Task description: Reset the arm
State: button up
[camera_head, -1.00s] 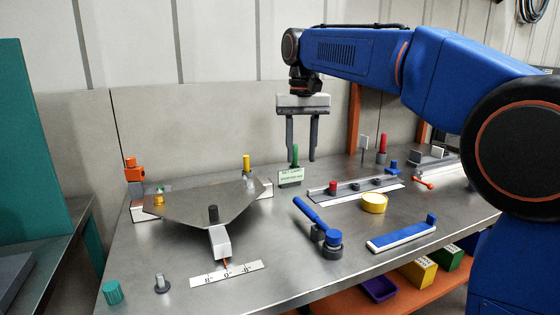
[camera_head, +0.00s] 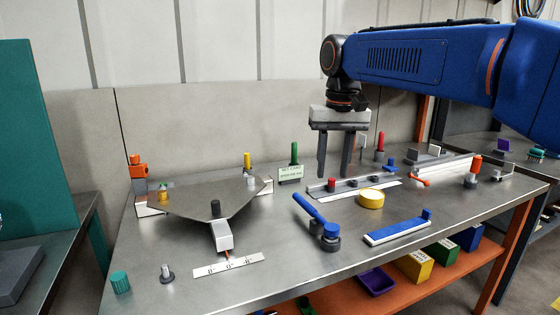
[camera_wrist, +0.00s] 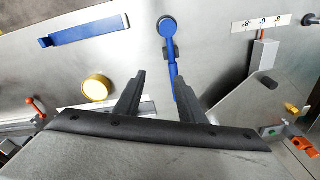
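My gripper (camera_head: 334,155) hangs from my blue arm over the back middle of the steel bench in the head view, fingers pointing down and apart with nothing between them. In the wrist view my gripper (camera_wrist: 158,98) also shows two separated dark fingers, empty. Below lie a blue-handled lever (camera_head: 312,210), a yellow round disc (camera_head: 370,198) and a grey rail (camera_head: 350,187) with a red knob. The lever also shows in the wrist view (camera_wrist: 170,55), beyond the fingertips.
A grey angular plate (camera_head: 190,205) with a dark knob fills the bench's left. A blue-topped bar (camera_head: 398,228) lies front right. A green-topped post (camera_head: 294,153) and sign (camera_head: 290,175) stand at the back. A purple bin (camera_head: 377,283) sits on the orange lower shelf.

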jog(key=s+d+f+t, duration=0.2)
jog(key=s+d+f, duration=0.6)
jog(key=s+f, duration=0.3)
jog(key=s+d+f+t, duration=0.1)
jog(key=s+d+f, duration=0.7)
jog(key=s+f, duration=0.4)
jog(key=s, duration=0.3)
jog(key=shift+s+m+t, duration=0.15)
jog(key=shift+m+t, duration=0.25)
jog(key=shift+c, duration=0.6)
